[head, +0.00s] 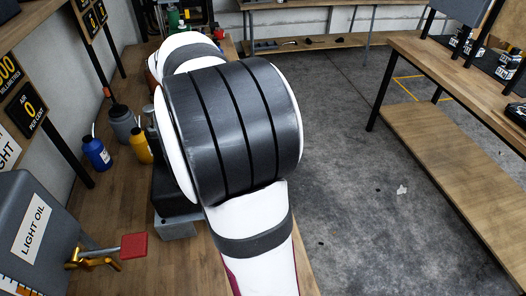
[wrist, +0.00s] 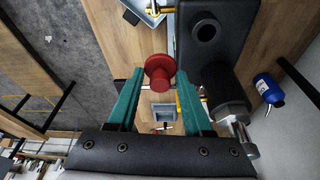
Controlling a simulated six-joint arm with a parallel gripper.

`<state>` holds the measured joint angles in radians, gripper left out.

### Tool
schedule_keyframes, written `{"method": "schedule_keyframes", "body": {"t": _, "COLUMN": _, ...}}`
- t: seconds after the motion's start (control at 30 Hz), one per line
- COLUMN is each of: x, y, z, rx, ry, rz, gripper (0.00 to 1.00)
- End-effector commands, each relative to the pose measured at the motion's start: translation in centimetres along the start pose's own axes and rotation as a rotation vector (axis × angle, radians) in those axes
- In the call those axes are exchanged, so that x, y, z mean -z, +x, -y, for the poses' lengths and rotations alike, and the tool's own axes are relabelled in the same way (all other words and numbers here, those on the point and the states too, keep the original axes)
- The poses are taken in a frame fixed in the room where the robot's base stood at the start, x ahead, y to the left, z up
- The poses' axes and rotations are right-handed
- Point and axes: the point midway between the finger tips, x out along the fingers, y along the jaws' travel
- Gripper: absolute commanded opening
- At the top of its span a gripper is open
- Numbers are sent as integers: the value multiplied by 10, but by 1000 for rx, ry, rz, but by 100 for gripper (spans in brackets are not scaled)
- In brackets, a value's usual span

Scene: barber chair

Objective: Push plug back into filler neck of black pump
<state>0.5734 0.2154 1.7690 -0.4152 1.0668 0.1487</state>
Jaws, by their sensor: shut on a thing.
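In the wrist view, my gripper (wrist: 160,77) has two teal fingers with a red plug (wrist: 160,68) between their tips. The plug has a wide round flange. The fingers are closed on it. The black pump (wrist: 232,50) is to the right in that view, with its round, dark, open filler neck (wrist: 204,30) up and right of the plug. The plug looks apart from the neck. In the head view my arm covers the gripper and plug, and only part of the black pump (head: 174,192) shows on the bench, behind the arm.
A grey light oil tank (head: 35,222) with a red-handled brass tap (head: 95,258) stands at the lower left. Blue (head: 96,153) and yellow (head: 141,146) oil cans stand on the wooden bench near the pump. Open floor (head: 345,180) lies to the right.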

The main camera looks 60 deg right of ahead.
Motion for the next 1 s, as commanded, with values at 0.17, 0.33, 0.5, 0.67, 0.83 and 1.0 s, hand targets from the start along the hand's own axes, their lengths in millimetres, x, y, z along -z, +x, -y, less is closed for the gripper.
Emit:
{"method": "schedule_keyframes", "body": {"t": 0.17, "x": -19, "y": -36, "z": 49, "rx": 28, "ry": -78, "rz": -4, "gripper": 0}}
{"method": "schedule_keyframes", "body": {"t": 0.33, "x": -26, "y": -38, "z": 59, "rx": 32, "ry": -96, "rz": -1, "gripper": 0}}
{"method": "schedule_keyframes", "body": {"t": 0.5, "x": -30, "y": -23, "z": 58, "rx": 32, "ry": -95, "rz": -2, "gripper": 0}}
{"method": "schedule_keyframes", "body": {"t": 0.67, "x": -29, "y": -23, "z": 58, "rx": 33, "ry": -93, "rz": -5, "gripper": 0}}
{"method": "schedule_keyframes", "body": {"t": 0.83, "x": -25, "y": -43, "z": 58, "rx": 32, "ry": -93, "rz": -2, "gripper": 0}}
{"method": "schedule_keyframes", "body": {"t": 1.0, "x": -30, "y": -28, "z": 58, "rx": 31, "ry": -93, "rz": 0, "gripper": 0}}
